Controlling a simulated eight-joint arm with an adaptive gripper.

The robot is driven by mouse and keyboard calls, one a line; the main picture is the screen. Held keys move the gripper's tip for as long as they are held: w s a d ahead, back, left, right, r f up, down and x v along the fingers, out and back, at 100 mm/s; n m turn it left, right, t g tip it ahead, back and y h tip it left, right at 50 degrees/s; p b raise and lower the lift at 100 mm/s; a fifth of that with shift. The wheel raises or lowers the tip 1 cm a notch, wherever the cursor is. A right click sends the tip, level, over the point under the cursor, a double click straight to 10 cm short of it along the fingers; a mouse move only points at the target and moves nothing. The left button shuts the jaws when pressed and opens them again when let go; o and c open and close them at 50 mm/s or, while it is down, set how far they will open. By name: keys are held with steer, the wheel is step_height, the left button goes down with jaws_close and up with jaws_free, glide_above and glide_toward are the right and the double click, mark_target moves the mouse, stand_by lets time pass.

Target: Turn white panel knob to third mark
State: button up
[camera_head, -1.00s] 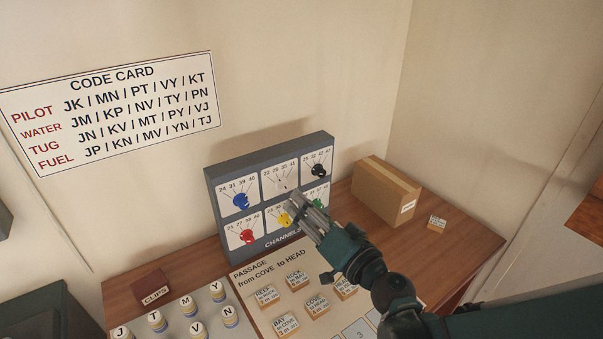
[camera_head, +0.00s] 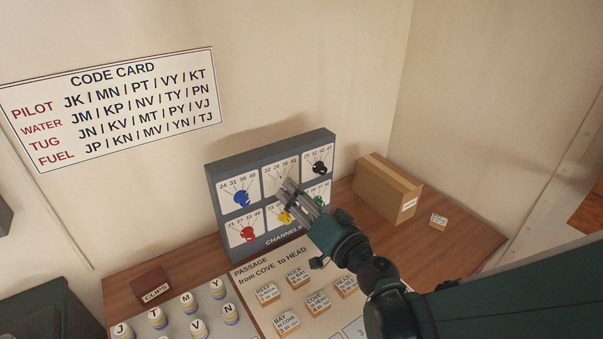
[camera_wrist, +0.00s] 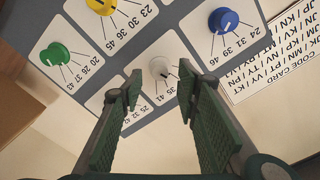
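The white knob (camera_wrist: 161,67) is in the upper middle of the grey channels panel (camera_head: 213,199). In the wrist view it shows between the two fingertips, with marks and numbers beside it. My gripper (camera_head: 285,187) is in front of it in the head view and hides most of it. In the wrist view my gripper (camera_wrist: 157,88) is open, with a finger on either side of the knob and a gap to each. I cannot tell which mark the knob's pointer is at.
Around it are the blue (camera_head: 242,199), black (camera_head: 319,168), red (camera_head: 248,232), yellow (camera_head: 285,215) and green (camera_head: 318,200) knobs. A cardboard box (camera_head: 385,187) stands right of the panel. Labelled blocks (camera_head: 317,302) and lettered round pieces (camera_head: 187,303) lie in front. A code card (camera_head: 110,105) hangs on the wall.

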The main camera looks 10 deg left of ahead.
steer(key=shift+x, duration=1.85)
steer(key=shift+c, duration=0.6)
steer(key=c, duration=0.8)
steer(key=shift+o, duration=0.2)
